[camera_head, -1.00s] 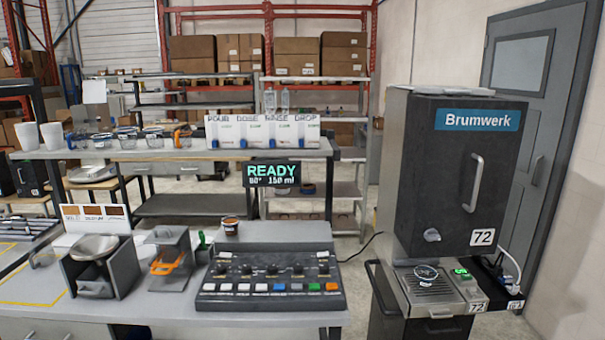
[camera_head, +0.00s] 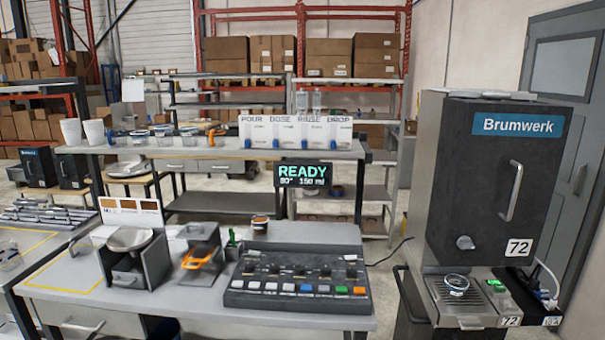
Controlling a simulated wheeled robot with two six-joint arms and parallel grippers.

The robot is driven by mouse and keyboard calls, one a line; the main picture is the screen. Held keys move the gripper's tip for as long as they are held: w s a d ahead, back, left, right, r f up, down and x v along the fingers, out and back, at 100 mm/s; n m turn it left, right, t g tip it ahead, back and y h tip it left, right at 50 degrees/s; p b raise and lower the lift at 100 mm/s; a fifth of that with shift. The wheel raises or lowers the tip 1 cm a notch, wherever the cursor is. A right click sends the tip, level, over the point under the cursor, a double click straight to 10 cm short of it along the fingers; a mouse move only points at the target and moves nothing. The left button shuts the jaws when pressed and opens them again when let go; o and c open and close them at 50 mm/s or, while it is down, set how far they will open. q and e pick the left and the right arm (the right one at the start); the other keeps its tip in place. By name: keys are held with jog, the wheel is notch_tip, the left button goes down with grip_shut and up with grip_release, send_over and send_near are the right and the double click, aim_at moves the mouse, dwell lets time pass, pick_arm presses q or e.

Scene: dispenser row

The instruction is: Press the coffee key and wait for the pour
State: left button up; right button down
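The Brumwerk machine (camera_head: 495,185), a tall dark dispenser marked 72, stands at the right. A cup with a blue-and-white rim (camera_head: 456,284) stands on its drip tray (camera_head: 470,302). A small green-lit key panel (camera_head: 496,284) is right of the cup; its lettering is too small to read. A black control panel (camera_head: 298,280) with knobs and a row of coloured keys lies on the bench in the middle. A display (camera_head: 303,175) above it reads READY, 80°, 150 ml. Neither gripper shows in the head view.
A brown cup (camera_head: 260,223) stands behind the control panel. A grey device with an orange handle (camera_head: 199,258) and a scale-like unit with a round pan (camera_head: 132,250) stand to its left. A POUR, DOSE, RINSE, DROP board (camera_head: 296,133) is on the shelf behind. Floor shows between bench and machine.

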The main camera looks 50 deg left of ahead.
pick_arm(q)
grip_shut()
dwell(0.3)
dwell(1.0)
